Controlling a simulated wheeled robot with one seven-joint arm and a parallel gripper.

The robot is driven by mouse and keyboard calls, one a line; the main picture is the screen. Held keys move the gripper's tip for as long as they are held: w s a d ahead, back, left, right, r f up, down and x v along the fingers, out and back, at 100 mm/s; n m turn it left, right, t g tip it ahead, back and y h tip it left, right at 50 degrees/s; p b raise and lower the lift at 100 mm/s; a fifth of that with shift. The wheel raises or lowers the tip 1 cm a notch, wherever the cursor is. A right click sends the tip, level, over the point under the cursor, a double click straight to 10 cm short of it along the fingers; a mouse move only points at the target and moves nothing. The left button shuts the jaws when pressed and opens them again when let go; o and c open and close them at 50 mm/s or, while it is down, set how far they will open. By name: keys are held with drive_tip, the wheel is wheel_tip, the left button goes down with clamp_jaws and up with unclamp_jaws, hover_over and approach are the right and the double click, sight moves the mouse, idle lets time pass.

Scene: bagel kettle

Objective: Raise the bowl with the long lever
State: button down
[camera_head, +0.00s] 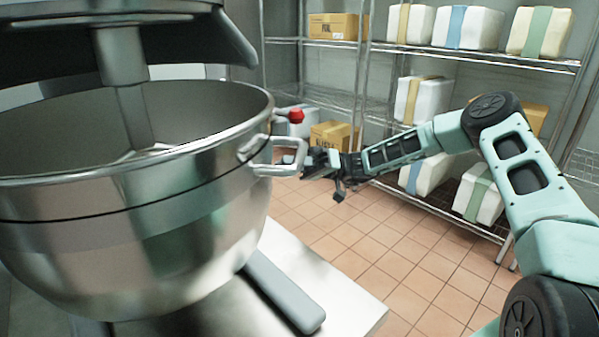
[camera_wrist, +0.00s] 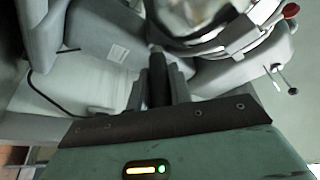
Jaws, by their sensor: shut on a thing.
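The steel bowl (camera_head: 130,220) fills the left of the head view, with a looped handle (camera_head: 275,170) on its right side. Part of the bowl (camera_wrist: 190,20) also shows at the top of the wrist view. My gripper (camera_head: 306,163) is just right of the handle, partly hidden behind it. In the wrist view my gripper (camera_wrist: 158,88) is shut on a dark, rod-like grip, the long lever (camera_wrist: 157,65). Most of the lever is hidden in the head view. A red knob (camera_head: 296,116) stands behind the bowl rim, apart from my gripper.
The mixer head (camera_head: 120,30) hangs over the bowl. A grey mixer base leg (camera_head: 285,292) lies below. A wire shelf (camera_head: 470,58) with wrapped packs and boxes stands behind. Tiled floor (camera_head: 400,250) is clear at the right. A small dark-knobbed lever (camera_wrist: 283,79) shows in the wrist view.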

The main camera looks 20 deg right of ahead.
drive_tip(key=w+f+n+b, duration=0.1)
drive_tip(key=w+b, duration=0.1)
drive_tip(key=w+a+f+n+g+b, duration=0.1)
drive_tip(key=f+n+b, duration=0.1)
drive_tip(key=shift+w+f, duration=0.15)
drive_tip(key=shift+w, duration=0.25)
drive_tip(key=c, duration=1.3)
unclamp_jaws()
drive_tip(key=shift+w+f, duration=0.1)
drive_tip(key=shift+w, duration=0.05)
drive_tip(key=v, duration=1.1)
drive_tip(key=p+v, duration=0.1)
drive_tip(key=v, duration=0.5)
drive_tip(key=shift+f, duration=0.35)
